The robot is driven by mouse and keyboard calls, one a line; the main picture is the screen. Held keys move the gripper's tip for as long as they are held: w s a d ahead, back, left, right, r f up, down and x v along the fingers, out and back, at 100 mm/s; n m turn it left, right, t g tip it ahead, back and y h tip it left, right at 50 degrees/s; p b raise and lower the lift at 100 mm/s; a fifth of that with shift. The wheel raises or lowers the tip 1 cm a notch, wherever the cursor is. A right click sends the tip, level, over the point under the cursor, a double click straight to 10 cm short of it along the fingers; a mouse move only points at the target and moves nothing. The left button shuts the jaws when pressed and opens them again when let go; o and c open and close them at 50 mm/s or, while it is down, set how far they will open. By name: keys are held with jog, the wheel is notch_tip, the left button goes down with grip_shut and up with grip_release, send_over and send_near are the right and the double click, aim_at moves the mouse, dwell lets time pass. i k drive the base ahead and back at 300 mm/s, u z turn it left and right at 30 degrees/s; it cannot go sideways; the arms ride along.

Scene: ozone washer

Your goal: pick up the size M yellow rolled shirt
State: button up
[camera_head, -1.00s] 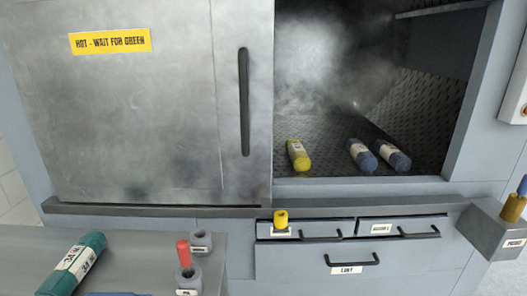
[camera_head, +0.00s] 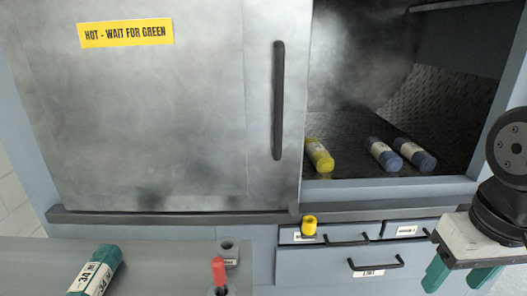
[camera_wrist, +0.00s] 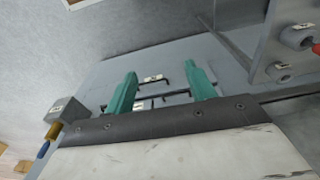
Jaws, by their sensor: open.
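A yellow rolled shirt (camera_head: 319,156) with a pale label lies on the dark textured floor inside the steamy washer chamber, near the opening's left side. The size on its label is too small to read. My gripper (camera_head: 458,278) is at the lower right of the head view, outside the chamber and in front of the drawers. Its two green fingers are apart and empty. They also show in the wrist view (camera_wrist: 161,92), pointing toward the drawer fronts. The shirt does not show in the wrist view.
Two blue rolls (camera_head: 384,155) (camera_head: 414,156) lie right of the yellow one. The sliding metal door (camera_head: 170,120) reads "HOT - WAIT FOR GREEN" and covers the left side. A green roll (camera_head: 95,270) and red peg (camera_head: 219,271) are on the left counter.

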aim_at(321, 159)
jog(key=u, duration=0.05)
jog(key=k, duration=1.05)
jog(key=z, duration=0.6)
jog(key=i, duration=1.6)
jog(key=u, duration=0.85)
jog(key=i, duration=0.8)
jog(key=u, duration=0.15)
